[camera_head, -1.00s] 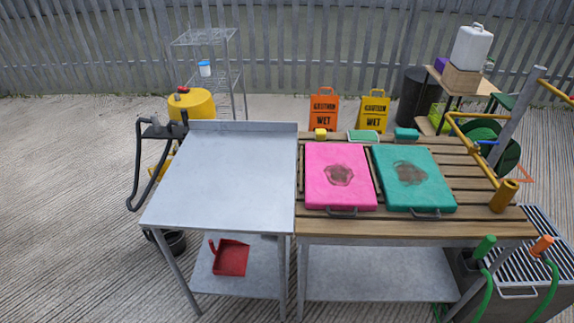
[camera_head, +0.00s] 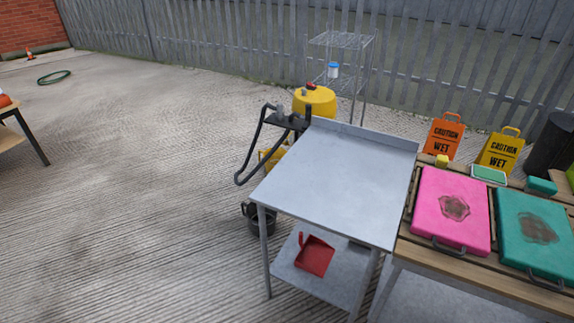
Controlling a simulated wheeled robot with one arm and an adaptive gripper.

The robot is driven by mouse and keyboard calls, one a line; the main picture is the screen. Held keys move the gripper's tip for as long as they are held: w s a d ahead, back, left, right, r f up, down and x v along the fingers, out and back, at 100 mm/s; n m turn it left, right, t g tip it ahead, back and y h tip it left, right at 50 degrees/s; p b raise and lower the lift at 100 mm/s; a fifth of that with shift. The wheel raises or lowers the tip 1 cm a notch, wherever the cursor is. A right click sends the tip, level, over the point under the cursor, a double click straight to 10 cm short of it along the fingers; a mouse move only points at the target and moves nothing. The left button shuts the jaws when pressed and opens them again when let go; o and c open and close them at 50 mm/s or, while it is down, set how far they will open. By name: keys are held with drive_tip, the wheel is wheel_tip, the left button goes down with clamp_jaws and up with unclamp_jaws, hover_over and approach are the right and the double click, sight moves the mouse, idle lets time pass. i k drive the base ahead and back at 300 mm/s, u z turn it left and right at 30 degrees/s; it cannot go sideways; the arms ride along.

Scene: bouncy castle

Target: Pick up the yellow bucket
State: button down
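No thing in view is plainly a yellow bucket. A yellow drum-like body (camera_head: 315,103) with a red and black piece on top stands behind the metal table, its lower part hidden. Another yellow part (camera_head: 271,157) shows low at the table's left side, under a black frame with a hose (camera_head: 250,150); most of it is hidden. A black bucket (camera_head: 261,224) stands on the ground by the table's left leg. My gripper is not in view.
The metal table (camera_head: 340,170) has a bare top and a red dustpan (camera_head: 314,256) on its lower shelf. Pink (camera_head: 453,207) and teal (camera_head: 537,232) cases lie on the slatted bench at right. A wire shelf (camera_head: 341,40) stands behind. The concrete at left is open.

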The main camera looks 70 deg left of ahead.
sight(280, 152)
drive_tip(key=u, duration=0.05)
drive_tip(key=k, duration=0.35)
drive_tip(key=u, duration=3.3)
drive_tip(key=i, duration=2.75)
drive_tip(key=z, duration=1.2)
drive_tip(key=k, duration=0.4)
drive_tip(key=u, duration=0.65)
drive_tip(key=i, duration=0.3)
drive_tip(key=u, duration=0.15)
